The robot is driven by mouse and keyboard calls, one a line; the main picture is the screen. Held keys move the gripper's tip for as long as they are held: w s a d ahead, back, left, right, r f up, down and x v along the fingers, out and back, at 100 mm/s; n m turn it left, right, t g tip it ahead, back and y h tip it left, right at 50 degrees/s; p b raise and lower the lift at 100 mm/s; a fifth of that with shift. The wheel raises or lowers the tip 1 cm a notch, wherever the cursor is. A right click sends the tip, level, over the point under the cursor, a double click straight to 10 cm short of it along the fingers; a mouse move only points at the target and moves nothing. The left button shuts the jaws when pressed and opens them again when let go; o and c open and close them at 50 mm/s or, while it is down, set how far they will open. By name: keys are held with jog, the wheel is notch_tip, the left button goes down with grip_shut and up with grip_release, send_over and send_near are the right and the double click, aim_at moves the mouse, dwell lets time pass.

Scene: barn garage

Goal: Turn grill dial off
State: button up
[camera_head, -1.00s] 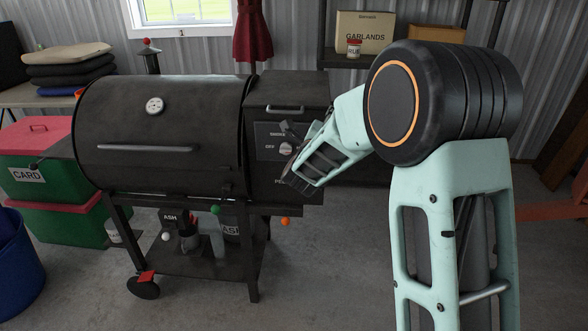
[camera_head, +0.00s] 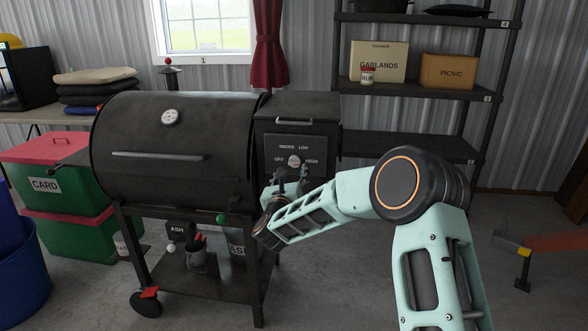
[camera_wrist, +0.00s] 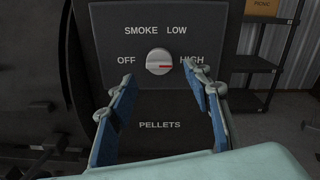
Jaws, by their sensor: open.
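The grill dial (camera_head: 294,161) is a small pale round knob on the dark control panel at the grill's right side. In the wrist view the dial (camera_wrist: 159,62) has a red mark pointing right, toward the HIGH label. OFF is printed to its left, SMOKE and LOW above. My gripper (camera_head: 290,181) is just below the dial in the head view. In the wrist view my gripper (camera_wrist: 160,80) has its two blue-padded fingers spread apart, with nothing between them; the dial shows beyond the gap between the tips. I see no contact with it.
The black grill body (camera_head: 175,145) stands left of the panel, with a side handle (camera_head: 295,121) above the dial. A dark shelf rack (camera_head: 415,88) with boxes stands behind at right. Green bins (camera_head: 68,190) stand at left. Floor at front right is mostly clear.

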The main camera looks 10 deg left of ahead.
aim_at(294, 165)
jog(key=shift+w+d, duration=0.1)
jog(key=shift+w, duration=2.3)
jog(key=c, duration=1.1)
jog(key=shift+b, duration=0.3)
